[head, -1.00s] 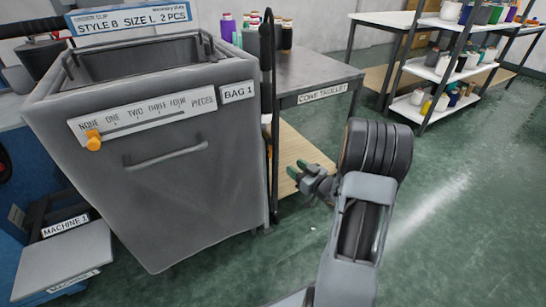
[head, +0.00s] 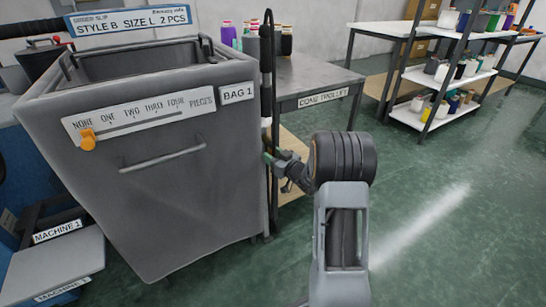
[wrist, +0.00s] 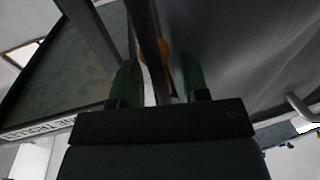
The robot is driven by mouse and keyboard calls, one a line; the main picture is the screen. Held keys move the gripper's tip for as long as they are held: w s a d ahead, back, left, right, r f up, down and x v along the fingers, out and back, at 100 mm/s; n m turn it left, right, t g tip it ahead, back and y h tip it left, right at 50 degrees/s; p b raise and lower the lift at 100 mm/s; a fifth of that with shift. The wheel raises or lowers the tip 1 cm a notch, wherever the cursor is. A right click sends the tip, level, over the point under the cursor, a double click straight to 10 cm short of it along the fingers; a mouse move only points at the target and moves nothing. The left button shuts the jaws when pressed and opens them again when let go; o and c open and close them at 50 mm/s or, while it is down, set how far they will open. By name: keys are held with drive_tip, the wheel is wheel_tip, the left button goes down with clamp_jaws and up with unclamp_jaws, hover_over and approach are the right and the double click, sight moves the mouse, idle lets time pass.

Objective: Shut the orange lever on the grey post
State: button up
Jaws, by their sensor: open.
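A thin dark grey post (head: 268,75) stands upright at the right edge of the grey bag bin. In the wrist view the post (wrist: 146,35) runs between my fingers. An orange piece, apparently the lever (wrist: 164,48), shows beside and partly behind the post there. Its angle is hard to tell, and in the head view it is mostly hidden. My gripper (head: 270,158) has green fingertips and is open at the post, below its pale band. In the wrist view my gripper (wrist: 160,78) has one finger on each side of the post, with nothing clamped.
The bag bin (head: 190,195) fills the left, with an orange slider knob (head: 88,140) on its label strip. The cone trolley (head: 320,80) stands close behind the post. Shelves (head: 450,75) are far right. Green floor at right is free.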

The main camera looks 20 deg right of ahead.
clamp_jaws()
idle(0.3)
drive_tip(key=shift+f, duration=0.1)
